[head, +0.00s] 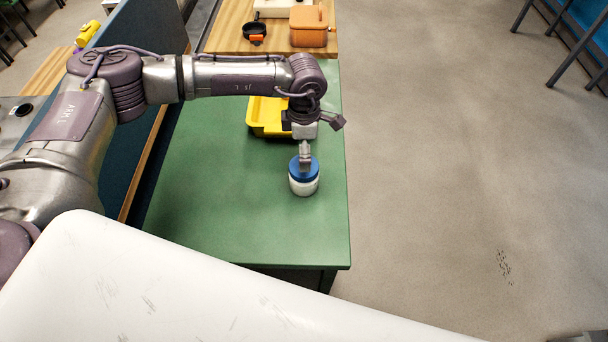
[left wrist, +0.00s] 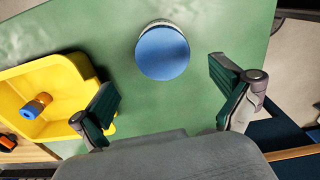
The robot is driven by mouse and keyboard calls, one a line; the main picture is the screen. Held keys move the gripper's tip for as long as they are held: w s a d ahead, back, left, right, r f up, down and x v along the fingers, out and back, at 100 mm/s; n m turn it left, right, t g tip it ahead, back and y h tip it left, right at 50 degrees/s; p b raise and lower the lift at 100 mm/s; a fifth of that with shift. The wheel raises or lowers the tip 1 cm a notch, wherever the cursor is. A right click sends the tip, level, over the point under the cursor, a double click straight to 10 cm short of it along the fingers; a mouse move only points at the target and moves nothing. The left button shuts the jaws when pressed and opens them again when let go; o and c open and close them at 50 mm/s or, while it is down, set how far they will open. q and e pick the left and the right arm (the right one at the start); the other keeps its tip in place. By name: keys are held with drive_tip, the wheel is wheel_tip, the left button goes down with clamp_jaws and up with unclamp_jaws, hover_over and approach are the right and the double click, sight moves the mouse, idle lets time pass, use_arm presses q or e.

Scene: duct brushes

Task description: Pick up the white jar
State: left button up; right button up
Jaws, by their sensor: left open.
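The white jar (head: 304,186) with a blue lid stands upright on the green table (head: 220,190). In the left wrist view its round blue lid (left wrist: 162,53) shows near the top, with a thin pale rim of the jar behind it. My left gripper (head: 306,160) is over the jar in the head view and hides part of the lid. In the left wrist view the left gripper (left wrist: 160,104) is open, its two dark green finger pads spread wide. The lid lies beyond the fingertips, and nothing is between the pads. My right gripper is in neither view.
A yellow bin (head: 264,117) stands behind the jar; in the left wrist view it lies left, close to the left finger, with a blue and orange piece (left wrist: 36,106) inside. An orange box (head: 309,27) and black pan (head: 254,33) stand farther back. The front table area is clear.

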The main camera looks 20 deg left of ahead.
sight(304, 176)
use_arm(q)
wheel_tip(304, 176, down, 3)
drive_tip(key=shift+s+p, duration=0.1)
drive_tip(key=shift+p, duration=0.8)
wheel_tip(304, 176, down, 3)
drive_tip(key=shift+s+d+r+p, duration=0.1)
drive_tip(key=shift+r+p, duration=0.05)
drive_tip(key=shift+p, duration=0.25)
drive_tip(key=shift+f, duration=0.5)
drive_tip(key=c, duration=1.6)
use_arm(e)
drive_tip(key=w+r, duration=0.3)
